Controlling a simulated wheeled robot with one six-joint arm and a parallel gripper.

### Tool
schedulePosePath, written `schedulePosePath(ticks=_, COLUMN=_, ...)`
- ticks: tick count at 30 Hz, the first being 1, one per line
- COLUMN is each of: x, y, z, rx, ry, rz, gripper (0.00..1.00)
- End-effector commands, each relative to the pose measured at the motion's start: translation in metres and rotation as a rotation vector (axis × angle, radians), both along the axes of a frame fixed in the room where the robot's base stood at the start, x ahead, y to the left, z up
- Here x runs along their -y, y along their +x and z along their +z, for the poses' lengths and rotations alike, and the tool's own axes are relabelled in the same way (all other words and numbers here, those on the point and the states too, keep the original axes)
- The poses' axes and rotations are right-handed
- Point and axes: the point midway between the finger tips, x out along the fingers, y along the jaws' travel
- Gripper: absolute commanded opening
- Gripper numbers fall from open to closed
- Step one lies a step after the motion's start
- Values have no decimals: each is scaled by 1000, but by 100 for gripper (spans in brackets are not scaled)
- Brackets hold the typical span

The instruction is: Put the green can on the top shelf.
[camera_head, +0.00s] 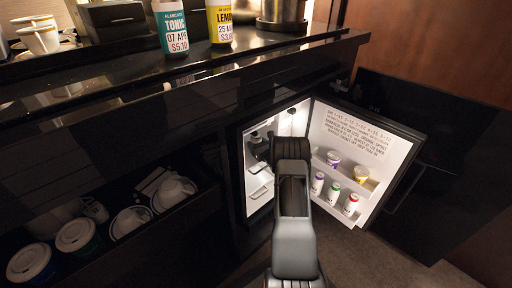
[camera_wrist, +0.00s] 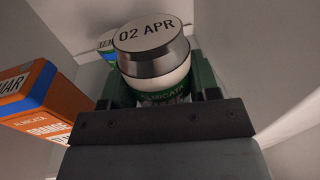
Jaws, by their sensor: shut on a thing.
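A can with a silver top marked "02 APR" and a green label band, the green can (camera_wrist: 152,62), is between the fingers of my gripper (camera_wrist: 160,90) in the wrist view. The gripper is shut on it, and the can looks slightly tilted in that view. In the head view, my arm reaches into the open, lit minibar fridge (camera_head: 248,185), and the can cannot be made out. Light shelf edges (camera_head: 262,190) show inside the fridge at left. My arm hides much of the interior, so which shelf the can is at cannot be told.
An orange carton (camera_wrist: 30,92) stands left of the can, with another blue-green item (camera_wrist: 106,42) behind it. The open fridge door (camera_head: 365,130) holds several small containers.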

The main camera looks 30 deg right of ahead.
Motion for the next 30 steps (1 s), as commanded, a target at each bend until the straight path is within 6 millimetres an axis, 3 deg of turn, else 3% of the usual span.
schedulePosePath(ticks=11, x=0, y=0, z=-2, rx=2, ry=-1, rz=0, gripper=25)
schedulePosePath(ticks=12, x=0, y=0, z=-4, rx=1, ry=-1, rz=0, gripper=56)
schedulePosePath(ticks=18, x=0, y=0, z=-3, rx=1, ry=-1, rz=0, gripper=76)
schedulePosePath(ticks=20, x=0, y=0, z=-3, rx=1, ry=-1, rz=0, gripper=81)
schedulePosePath(ticks=30, x=1, y=-4, z=1, rx=0, ry=0, rz=-2, gripper=81)
